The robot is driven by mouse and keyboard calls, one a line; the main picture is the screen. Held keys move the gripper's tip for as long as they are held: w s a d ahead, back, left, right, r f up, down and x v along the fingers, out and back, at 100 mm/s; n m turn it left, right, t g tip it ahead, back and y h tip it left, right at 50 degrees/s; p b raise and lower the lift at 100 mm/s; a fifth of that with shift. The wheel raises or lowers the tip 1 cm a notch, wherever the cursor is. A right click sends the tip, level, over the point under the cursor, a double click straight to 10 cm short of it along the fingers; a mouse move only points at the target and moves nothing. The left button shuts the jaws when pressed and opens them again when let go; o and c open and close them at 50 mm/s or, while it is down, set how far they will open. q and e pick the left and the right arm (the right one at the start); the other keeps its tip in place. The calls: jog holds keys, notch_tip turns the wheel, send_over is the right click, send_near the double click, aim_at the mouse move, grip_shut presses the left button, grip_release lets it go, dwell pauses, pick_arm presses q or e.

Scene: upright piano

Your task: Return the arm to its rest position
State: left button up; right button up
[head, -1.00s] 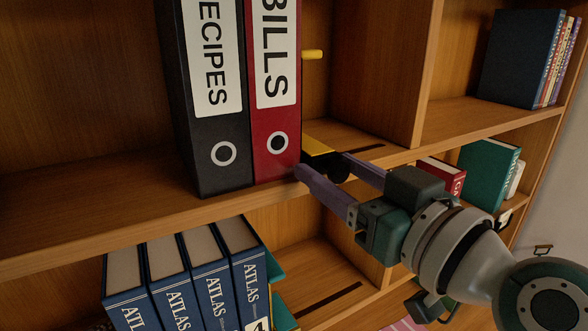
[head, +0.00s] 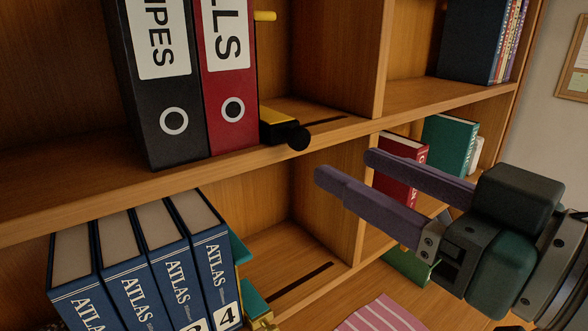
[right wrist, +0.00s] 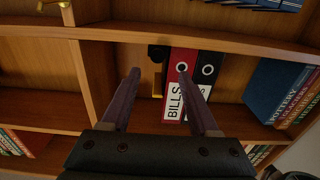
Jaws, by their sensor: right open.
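My right gripper (head: 342,173) is open and empty in the head view, its two purple fingers pointing left in front of the bookcase. It is apart from the shelf, to the right of the red BILLS binder (head: 228,75) and the black knob (head: 299,138) of a yellow-and-black bookend (head: 278,122). In the right wrist view the open fingers (right wrist: 158,72) point toward the shelf, with the BILLS binder (right wrist: 181,83) beyond them. The black RECIPES binder (head: 158,90) stands upright against the red one. My left gripper is not in view.
Blue ATLAS volumes (head: 165,262) stand on the lower shelf at left. A red book (head: 398,170) and a green book (head: 450,143) are behind the right gripper. A dark blue book (head: 468,40) stands upper right. A pink striped cloth (head: 380,318) lies at the bottom.

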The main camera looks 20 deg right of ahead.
jog(key=s+a+f+n+g+p, duration=0.1)
jog(key=s+a+f+g+p, duration=0.2)
jog(key=s+g+p, duration=0.25)
jog(key=s+d+f+m+g+h+p, duration=0.3)
jog(key=s+d+g+h, duration=0.3)
jog(key=s, duration=0.5)
jog(key=shift+s+d+g+p, duration=0.2)
jog(key=shift+d+g+p, duration=0.4)
jog(key=shift+g, duration=0.35)
jog(key=shift+f, duration=0.1)
